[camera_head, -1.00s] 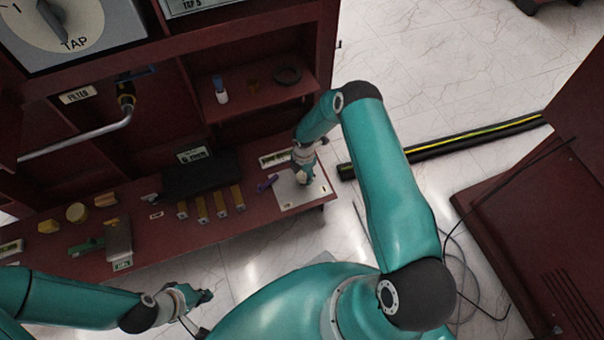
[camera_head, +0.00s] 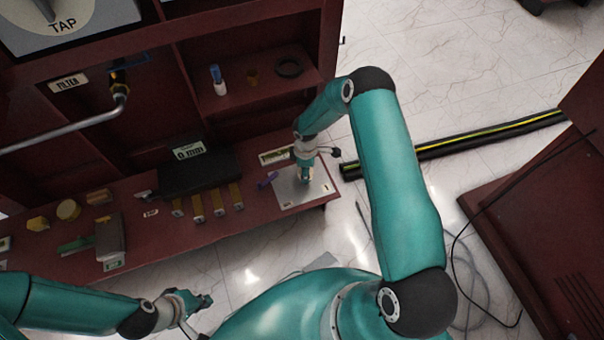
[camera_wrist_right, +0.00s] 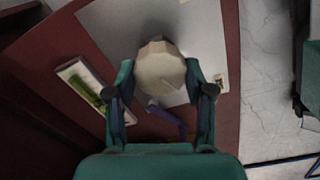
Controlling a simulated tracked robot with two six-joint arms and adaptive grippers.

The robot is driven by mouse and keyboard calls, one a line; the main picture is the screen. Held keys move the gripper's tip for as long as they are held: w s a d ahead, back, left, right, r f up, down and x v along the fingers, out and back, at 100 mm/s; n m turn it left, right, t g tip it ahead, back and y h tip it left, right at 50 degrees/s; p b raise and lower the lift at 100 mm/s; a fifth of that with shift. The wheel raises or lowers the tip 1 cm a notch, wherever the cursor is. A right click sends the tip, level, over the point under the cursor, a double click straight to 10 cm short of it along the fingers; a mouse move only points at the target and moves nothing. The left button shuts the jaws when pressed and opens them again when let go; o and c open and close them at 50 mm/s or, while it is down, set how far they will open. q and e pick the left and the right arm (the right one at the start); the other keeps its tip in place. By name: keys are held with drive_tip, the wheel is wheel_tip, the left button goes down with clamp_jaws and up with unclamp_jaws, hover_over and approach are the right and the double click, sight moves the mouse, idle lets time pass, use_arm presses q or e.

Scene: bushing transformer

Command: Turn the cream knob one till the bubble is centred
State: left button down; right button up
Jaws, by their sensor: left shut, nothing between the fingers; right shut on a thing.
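The faceted cream knob (camera_wrist_right: 160,70) stands on a pale plate (camera_head: 316,189) at the right end of the red bench. My right gripper (camera_wrist_right: 160,86) is shut on it from above, a finger on either side. In the head view my right gripper (camera_head: 304,178) hides most of the knob. A level vial with a green tube (camera_wrist_right: 88,91) lies beside the plate; it also shows in the head view (camera_head: 276,155). I cannot make out where its bubble sits. My left gripper (camera_head: 205,301) is shut and empty, low in front of the bench.
A purple piece (camera_head: 267,179) lies by the plate's left edge. A shelf (camera_head: 252,98) with small items is behind. A black-and-yellow cable (camera_head: 470,143) crosses the floor at right.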

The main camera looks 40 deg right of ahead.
drive_tip(key=m, duration=0.1)
drive_tip(key=m+b, duration=0.2)
drive_tip(key=shift+w+d+m, duration=0.3)
drive_tip(key=shift+m, duration=0.1)
drive_tip(key=shift+r+m+b, duration=0.1)
drive_tip(key=shift+m+b, duration=0.35)
drive_tip(key=shift+m, duration=0.15)
drive_tip(key=shift+s, duration=0.1)
drive_tip(key=o, duration=1.1)
drive_tip(key=shift+o, duration=0.3)
drive_tip(key=shift+a, duration=0.1)
drive_tip(key=shift+s, duration=0.1)
